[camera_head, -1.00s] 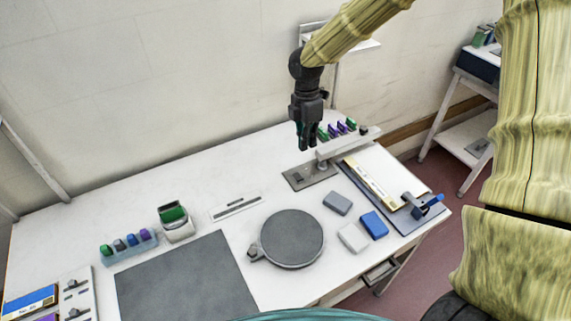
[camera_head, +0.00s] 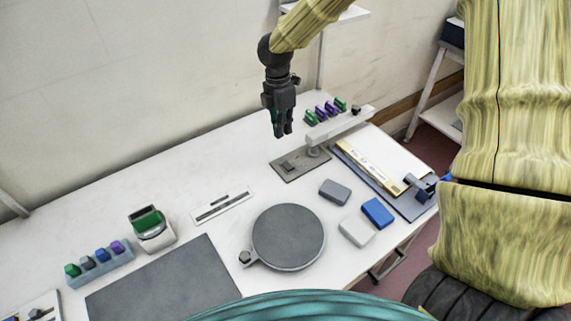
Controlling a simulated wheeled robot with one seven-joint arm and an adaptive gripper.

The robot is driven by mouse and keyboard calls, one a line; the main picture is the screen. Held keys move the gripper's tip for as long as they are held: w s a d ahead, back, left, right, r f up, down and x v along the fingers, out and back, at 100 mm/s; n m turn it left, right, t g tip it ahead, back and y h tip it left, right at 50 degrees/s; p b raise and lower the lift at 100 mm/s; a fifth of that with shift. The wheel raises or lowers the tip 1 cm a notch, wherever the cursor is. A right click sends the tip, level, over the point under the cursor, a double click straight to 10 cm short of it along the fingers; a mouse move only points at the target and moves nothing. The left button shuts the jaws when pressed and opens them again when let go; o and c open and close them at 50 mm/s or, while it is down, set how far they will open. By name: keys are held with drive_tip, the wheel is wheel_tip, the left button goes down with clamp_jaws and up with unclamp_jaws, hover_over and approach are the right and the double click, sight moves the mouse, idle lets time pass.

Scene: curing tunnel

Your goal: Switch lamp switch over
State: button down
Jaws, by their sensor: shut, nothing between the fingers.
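The lamp has a flat grey base plate (camera_head: 305,171), a short post and a long pale bar-shaped head (camera_head: 341,127) at the back of the table. A small dark raised piece, seemingly the lamp switch (camera_head: 288,166), sits on the left part of the base plate. Which way the switch is set is too small to tell. My gripper (camera_head: 283,134) is black, points down and is shut and empty. In the picture its fingertips are just above the base plate and the switch. They appear apart from both.
Several coloured clips (camera_head: 325,110) stand behind the lamp head. Grey (camera_head: 334,192), blue (camera_head: 378,213) and white blocks and a round grey disc (camera_head: 288,237) lie in front.

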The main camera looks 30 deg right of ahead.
sight(286, 173)
drive_tip(key=shift+s+d+f+p, duration=0.1)
drive_tip(key=shift+s+f+p, duration=0.2)
drive_tip(key=shift+f+p, duration=1.3)
drive_tip(key=shift+s+f+p, duration=0.1)
drive_tip(key=shift+s+f, duration=0.2)
drive_tip(key=shift+f, duration=2.75)
drive_tip(key=shift+s+d+f+p, duration=0.1)
drive_tip(key=shift+s+f+p, duration=0.45)
drive_tip(key=shift+f, duration=1.8)
drive_tip(key=shift+w, duration=0.25)
drive_tip(key=shift+a+f, duration=0.1)
